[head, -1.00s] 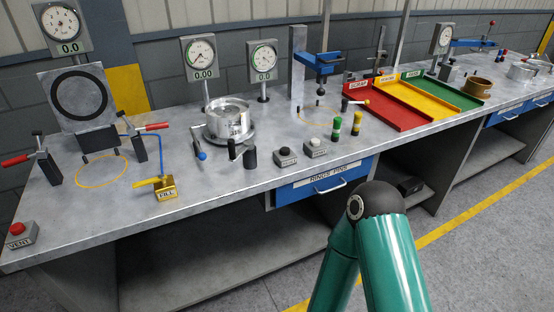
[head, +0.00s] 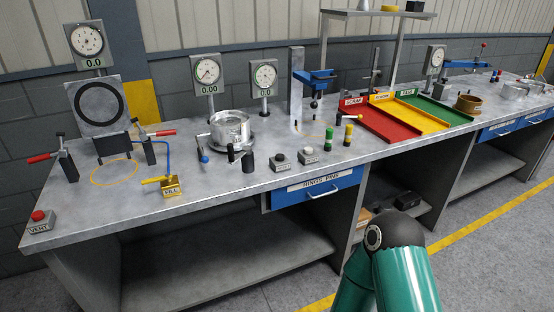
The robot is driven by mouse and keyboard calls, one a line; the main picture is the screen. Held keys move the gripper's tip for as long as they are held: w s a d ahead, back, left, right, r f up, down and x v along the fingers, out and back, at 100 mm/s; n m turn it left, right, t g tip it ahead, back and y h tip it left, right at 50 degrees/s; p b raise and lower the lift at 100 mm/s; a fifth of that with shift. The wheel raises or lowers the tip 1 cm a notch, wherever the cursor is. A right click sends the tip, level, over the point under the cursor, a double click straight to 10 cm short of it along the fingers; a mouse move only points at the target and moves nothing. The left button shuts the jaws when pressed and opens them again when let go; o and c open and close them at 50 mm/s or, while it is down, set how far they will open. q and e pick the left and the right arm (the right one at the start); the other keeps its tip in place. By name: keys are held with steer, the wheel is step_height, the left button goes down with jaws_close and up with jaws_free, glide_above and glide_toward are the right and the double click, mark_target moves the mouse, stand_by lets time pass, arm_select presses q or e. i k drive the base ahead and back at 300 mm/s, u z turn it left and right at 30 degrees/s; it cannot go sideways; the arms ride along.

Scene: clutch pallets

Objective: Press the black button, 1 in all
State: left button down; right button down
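The black button (head: 279,156) is a dark round cap on a small grey box near the front edge of the bench, above the blue drawer. A similar box with a white button (head: 307,152) stands just right of it. One of my green arms (head: 400,270) rises at the bottom, in front of the bench and right of the button; only its dark joint and links show. No gripper is in view, and nothing touches the button.
The metal bench (head: 215,185) carries a round metal part (head: 230,128), dial gauges, clamps, a red VENT button (head: 38,216), a brass FILL block (head: 171,187) and red, yellow and green trays (head: 382,125). A blue drawer (head: 318,187) sits below. The floor in front is free.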

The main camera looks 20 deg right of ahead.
mark_target(279, 157)
steer(key=z, duration=0.1)
steer(key=i, duration=0.95)
steer(key=u, duration=0.1)
